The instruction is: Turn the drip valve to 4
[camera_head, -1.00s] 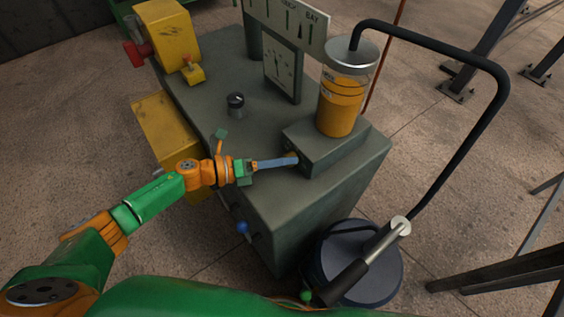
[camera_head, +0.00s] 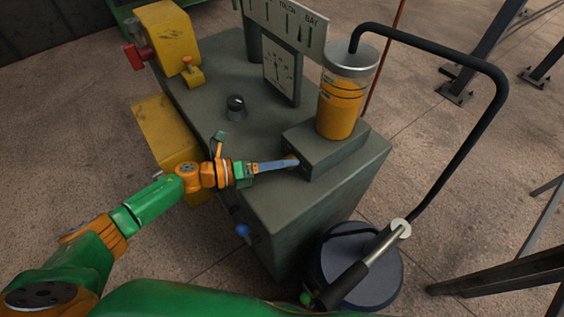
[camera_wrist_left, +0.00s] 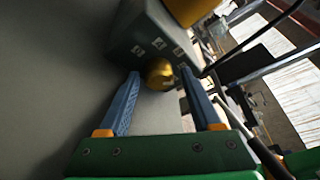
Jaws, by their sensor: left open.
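The drip valve is a small round brass knob (camera_wrist_left: 160,75) on the face of a grey block (camera_head: 338,152) under a glass reservoir of amber oil (camera_head: 341,104). My left gripper (camera_head: 294,163) reaches the block from the left. In the left wrist view its blue fingers (camera_wrist_left: 160,78) are open, with the knob between their tips. Contact cannot be told. In the head view the fingers mostly hide the knob. My right gripper is not in view.
The block stands on a grey-green cabinet (camera_head: 290,210) with a black knob (camera_head: 236,105), a dial gauge (camera_head: 281,74) and a yellow box (camera_head: 168,40). A black hose (camera_head: 490,120) arches on the right. A round dark pump base (camera_head: 375,282) stands in front.

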